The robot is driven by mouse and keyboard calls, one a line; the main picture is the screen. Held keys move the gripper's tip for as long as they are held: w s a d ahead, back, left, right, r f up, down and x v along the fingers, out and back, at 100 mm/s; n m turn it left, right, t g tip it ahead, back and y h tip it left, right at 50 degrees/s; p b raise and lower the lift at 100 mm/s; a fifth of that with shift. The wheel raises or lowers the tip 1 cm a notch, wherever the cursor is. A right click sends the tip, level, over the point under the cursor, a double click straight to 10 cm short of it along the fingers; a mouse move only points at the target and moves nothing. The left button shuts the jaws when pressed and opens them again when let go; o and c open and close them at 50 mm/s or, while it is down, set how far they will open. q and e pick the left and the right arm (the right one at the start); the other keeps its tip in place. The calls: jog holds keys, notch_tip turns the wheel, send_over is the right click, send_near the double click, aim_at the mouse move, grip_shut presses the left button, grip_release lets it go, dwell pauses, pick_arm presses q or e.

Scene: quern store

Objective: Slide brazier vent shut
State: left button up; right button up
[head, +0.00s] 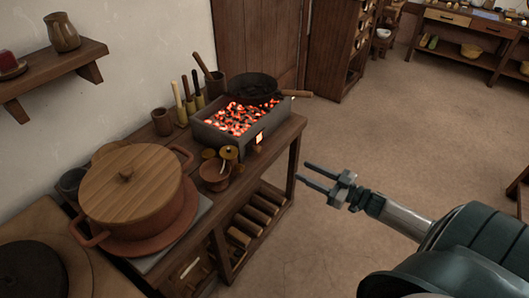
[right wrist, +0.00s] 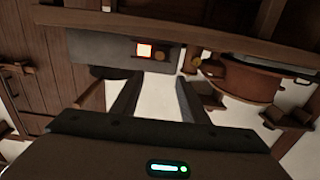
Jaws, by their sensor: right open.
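The brazier (head: 222,138) is a grey box of glowing coals on the wooden bench. Its vent opening (head: 259,138) glows orange in the front face, so the vent stands at least partly open. In the right wrist view the brazier front (right wrist: 105,50) shows the glowing opening (right wrist: 144,50) with a small brownish knob (right wrist: 162,55) just right of it. My right gripper (head: 303,171) is open and empty, out in front of the bench and apart from the brazier. Its two fingers (right wrist: 158,80) point toward the vent in the wrist view. My left gripper is out of view.
A black pan (head: 254,86) rests on the brazier's back end, its handle sticking out right. A small brown pot (head: 214,177) and a large lidded pot (head: 127,190) stand nearer on the bench. The bench edge (head: 270,168) lies below the vent. The floor (head: 370,140) at right is clear.

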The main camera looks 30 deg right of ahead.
aim_at(259, 150)
jog(key=x, duration=1.7)
jog(key=shift+w+a+p, duration=0.2)
jog(key=shift+a+p, duration=0.1)
jog(key=shift+p, duration=0.1)
jog(key=shift+c, duration=0.5)
grip_shut()
